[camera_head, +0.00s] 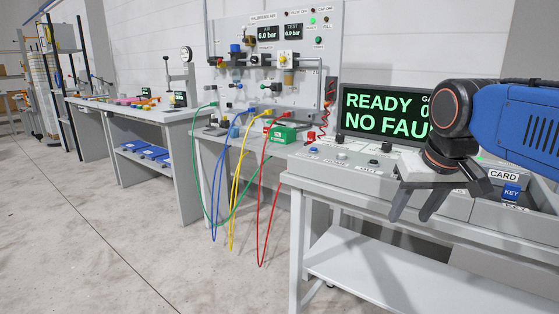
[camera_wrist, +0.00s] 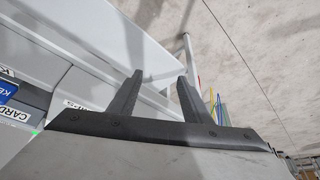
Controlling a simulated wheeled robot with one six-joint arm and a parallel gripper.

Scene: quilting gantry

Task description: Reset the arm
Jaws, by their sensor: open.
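My blue and dark grey arm reaches in from the right edge in the head view. My gripper (camera_head: 411,219) points downward at the front of the control console (camera_head: 335,169), with its two dark fingers apart and nothing between them. In the wrist view my gripper (camera_wrist: 158,85) also shows open and empty, with the pale bench and the concrete floor beyond it. A screen (camera_head: 385,113) behind the arm reads "READY" and "NO FAU", its right part hidden by my arm.
A blue key (camera_head: 511,192) sits below a CARD label at the console's right. A panel bench with a green box (camera_head: 282,135) and hanging green, blue, yellow and red hoses stands to the left. A farther workbench (camera_head: 137,109) holds small parts. The floor (camera_head: 110,230) at left is clear.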

